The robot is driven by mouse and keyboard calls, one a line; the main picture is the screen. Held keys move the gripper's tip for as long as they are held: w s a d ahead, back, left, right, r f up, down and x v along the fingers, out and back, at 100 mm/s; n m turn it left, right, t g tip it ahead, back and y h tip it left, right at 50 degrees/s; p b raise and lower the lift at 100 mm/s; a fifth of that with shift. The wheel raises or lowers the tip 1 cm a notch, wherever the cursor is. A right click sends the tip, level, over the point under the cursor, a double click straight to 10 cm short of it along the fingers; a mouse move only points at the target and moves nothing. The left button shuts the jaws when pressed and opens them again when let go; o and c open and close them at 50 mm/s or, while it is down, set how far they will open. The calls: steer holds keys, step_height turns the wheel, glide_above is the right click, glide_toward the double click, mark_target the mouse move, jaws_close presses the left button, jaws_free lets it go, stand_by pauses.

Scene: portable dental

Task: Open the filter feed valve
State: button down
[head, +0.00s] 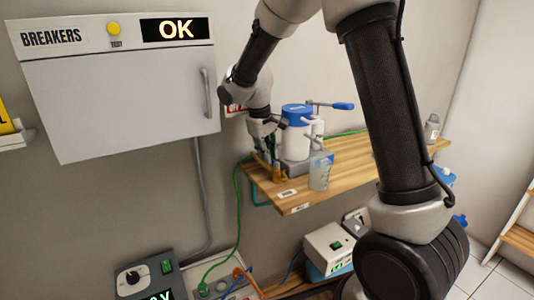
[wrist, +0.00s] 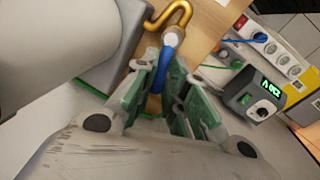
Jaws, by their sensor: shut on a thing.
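In the wrist view, my gripper (wrist: 160,88) is closed around a blue valve handle (wrist: 155,103), with its green-padded fingers on either side. A silvery round valve part (wrist: 173,36) and a curved brass spout (wrist: 178,12) lie just beyond the fingertips. In the head view, my gripper (head: 268,124) is at the left side of the filter, a white canister with a blue lid (head: 297,112). The handle in my grip is hidden there by the fingers. The brass pipe (head: 277,172) shows below it.
The filter stands on a wooden shelf (head: 345,160). A second blue lever (head: 343,106) sticks out to the right of the canister. A clear measuring cup (head: 320,171) stands at the shelf's front edge. A breaker cabinet (head: 120,100) reading OK hangs left.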

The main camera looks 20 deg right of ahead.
steer(key=c, duration=1.5)
jaws_free()
steer(key=shift+o, duration=0.2)
steer(key=shift+r, duration=0.1)
step_height(320, 180, up, 12)
steer(key=s+a, duration=0.1)
steer(key=a, duration=0.1)
